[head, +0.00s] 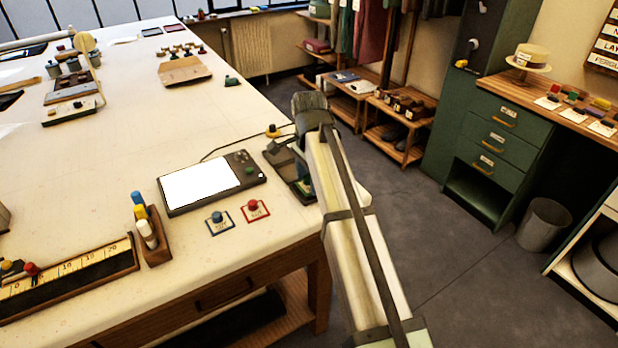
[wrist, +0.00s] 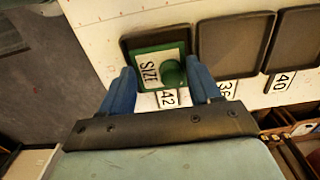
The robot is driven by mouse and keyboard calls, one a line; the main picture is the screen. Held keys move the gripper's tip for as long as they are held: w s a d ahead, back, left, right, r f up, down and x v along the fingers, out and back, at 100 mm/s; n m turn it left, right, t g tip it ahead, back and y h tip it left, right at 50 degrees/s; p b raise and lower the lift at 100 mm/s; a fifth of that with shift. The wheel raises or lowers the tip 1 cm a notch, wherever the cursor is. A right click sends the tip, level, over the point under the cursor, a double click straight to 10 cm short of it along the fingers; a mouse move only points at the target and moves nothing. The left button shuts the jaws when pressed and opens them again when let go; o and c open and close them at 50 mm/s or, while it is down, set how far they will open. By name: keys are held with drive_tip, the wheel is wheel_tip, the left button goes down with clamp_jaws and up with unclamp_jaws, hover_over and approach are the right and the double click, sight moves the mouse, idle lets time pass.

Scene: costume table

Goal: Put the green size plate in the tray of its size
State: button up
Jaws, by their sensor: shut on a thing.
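The green size plate (wrist: 160,66), with a white "SIZE" card and a round green knob, is between the blue fingers of my gripper (wrist: 160,75) in the wrist view. My gripper is shut on it. The plate lies over the dark tray labelled 42 (wrist: 127,44); I cannot tell whether it rests on the tray floor. The number on the plate is not readable. A middle tray (wrist: 234,45), its label partly covered by a finger, and a tray labelled 40 (wrist: 299,42) stand to the right. In the head view my arm hides most of the trays (head: 280,157).
On the table, a blue-knobbed plate (head: 219,224) and a red-knobbed plate (head: 255,210) lie left of my arm. A white-screened device (head: 200,187) and a wooden holder with bottles (head: 155,248) are further left. The table's edge is close to the trays.

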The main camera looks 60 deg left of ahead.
sight(309, 181)
drive_tip(key=shift+f, duration=0.75)
drive_tip(key=o, duration=1.1)
drive_tip(key=shift+d+f, duration=0.15)
drive_tip(key=shift+d, duration=0.1)
drive_tip(key=shift+s+d+f, duration=0.1)
drive_tip(key=shift+d, duration=0.05)
drive_tip(key=r, duration=1.3)
drive_tip(key=shift+a+r, duration=0.35)
drive_tip(key=shift+a, duration=0.05)
